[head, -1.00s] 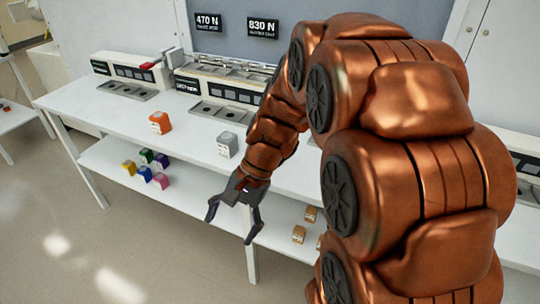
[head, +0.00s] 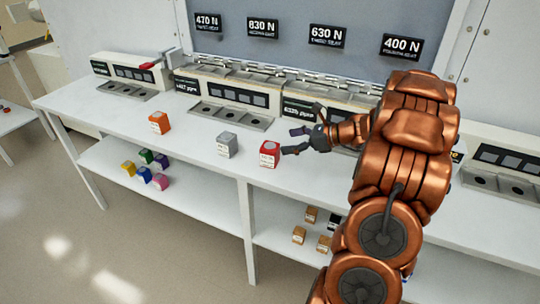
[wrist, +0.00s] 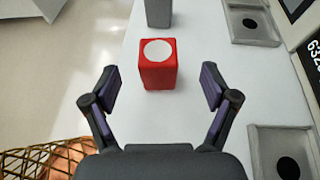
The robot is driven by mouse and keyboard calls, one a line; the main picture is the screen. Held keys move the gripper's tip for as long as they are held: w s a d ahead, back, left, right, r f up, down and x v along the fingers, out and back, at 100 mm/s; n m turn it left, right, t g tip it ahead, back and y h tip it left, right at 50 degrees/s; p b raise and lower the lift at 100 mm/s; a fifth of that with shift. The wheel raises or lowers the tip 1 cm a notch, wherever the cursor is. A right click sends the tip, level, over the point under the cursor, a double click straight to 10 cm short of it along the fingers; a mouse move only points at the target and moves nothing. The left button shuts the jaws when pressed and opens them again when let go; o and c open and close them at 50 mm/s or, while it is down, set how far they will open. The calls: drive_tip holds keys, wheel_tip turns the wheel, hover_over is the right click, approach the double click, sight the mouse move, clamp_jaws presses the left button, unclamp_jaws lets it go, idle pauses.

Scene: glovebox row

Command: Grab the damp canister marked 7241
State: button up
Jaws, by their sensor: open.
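A red canister (head: 269,154) with a white label stands upright on the bench, near its front edge. It also shows in the wrist view (wrist: 158,66), with a white disc on top. My gripper (head: 288,141) is open beside it on the right; in the wrist view the canister stands ahead, centred between the fingers and just beyond them. A grey canister (head: 227,145) and an orange canister (head: 159,122) stand further left on the bench. The labels are too small to read, so I cannot tell which is 7241. No dampness can be made out.
Row units with round wells (head: 230,115) line the back of the bench. Small coloured blocks (head: 145,173) and tan and dark ones (head: 311,215) sit on the lower shelf. Wall signs (head: 262,28) read 470, 830, 630 and 400 N. The bench between the canisters is clear.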

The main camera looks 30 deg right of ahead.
sight(277, 147)
drive_tip(key=shift+x, duration=1.1)
drive_tip(key=shift+s+f+p+x, duration=0.15)
drive_tip(key=shift+p+x, duration=0.15)
drive_tip(key=shift+x, duration=0.6)
drive_tip(key=shift+s+f+p+x, duration=0.1)
drive_tip(key=shift+f+p+x, duration=0.15)
drive_tip(key=shift+x, duration=0.65)
drive_tip(key=shift+f+p+x, duration=0.1)
drive_tip(key=shift+p+x, duration=0.2)
drive_tip(key=shift+x, duration=0.6)
drive_tip(key=c, duration=1.3)
